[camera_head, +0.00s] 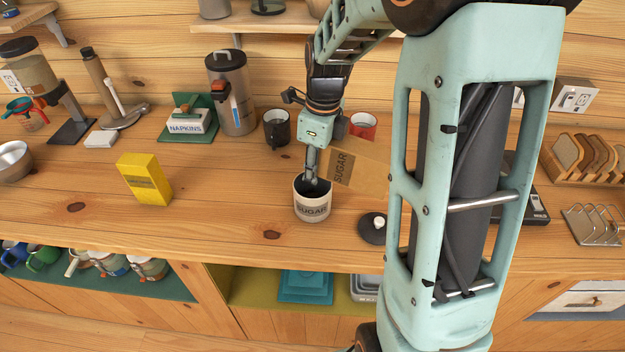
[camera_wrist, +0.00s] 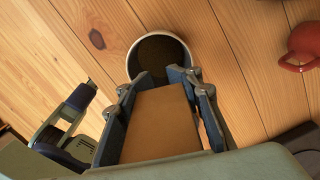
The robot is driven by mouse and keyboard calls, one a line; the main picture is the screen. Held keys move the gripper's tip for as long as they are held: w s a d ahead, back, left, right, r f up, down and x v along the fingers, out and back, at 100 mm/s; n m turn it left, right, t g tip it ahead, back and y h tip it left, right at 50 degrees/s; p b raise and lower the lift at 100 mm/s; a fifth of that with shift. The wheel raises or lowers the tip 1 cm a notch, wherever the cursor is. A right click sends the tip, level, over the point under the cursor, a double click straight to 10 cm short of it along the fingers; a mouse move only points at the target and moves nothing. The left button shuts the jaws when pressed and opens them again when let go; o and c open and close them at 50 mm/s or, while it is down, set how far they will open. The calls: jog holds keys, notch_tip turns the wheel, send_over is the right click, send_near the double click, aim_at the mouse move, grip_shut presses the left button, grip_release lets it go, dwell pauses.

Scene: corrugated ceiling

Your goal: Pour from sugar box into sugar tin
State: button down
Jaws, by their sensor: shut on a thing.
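The sugar box (camera_head: 357,172) is a brown cardboard box labelled SUGAR. It is tilted nearly on its side, and my gripper (camera_head: 312,180) is shut on it. In the wrist view my gripper's fingers (camera_wrist: 155,88) clasp the brown sugar box (camera_wrist: 160,125) on both sides. The sugar tin (camera_head: 312,204) is a white round tin labelled SUGAR, upright and open on the counter, just below my gripper. In the wrist view the tin (camera_wrist: 133,62) shows a dark inside beyond the fingertips. Whether anything flows from the box cannot be told.
A dark round lid (camera_head: 372,232) with a pale knob lies right of the tin. A black mug (camera_head: 277,128) and a red mug (camera_head: 363,124) stand behind. A yellow box (camera_head: 145,178) stands at left. The counter (camera_head: 235,195) between the yellow box and the tin is clear.

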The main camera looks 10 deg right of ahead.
jog(key=shift+f+g+h+p, duration=0.1)
jog(key=shift+g+h+p, duration=1.05)
jog(key=shift+h, duration=0.35)
dwell(0.5)
jog(key=shift+s+d+f+g+h+p, duration=0.1)
jog(key=shift+g+h+p, duration=0.2)
jog(key=shift+g+h, duration=0.4)
jog(key=shift+d+f+g+h+p, duration=0.1)
jog(key=shift+g+h+p, duration=0.25)
jog(key=shift+h, duration=0.55)
dwell(2.5)
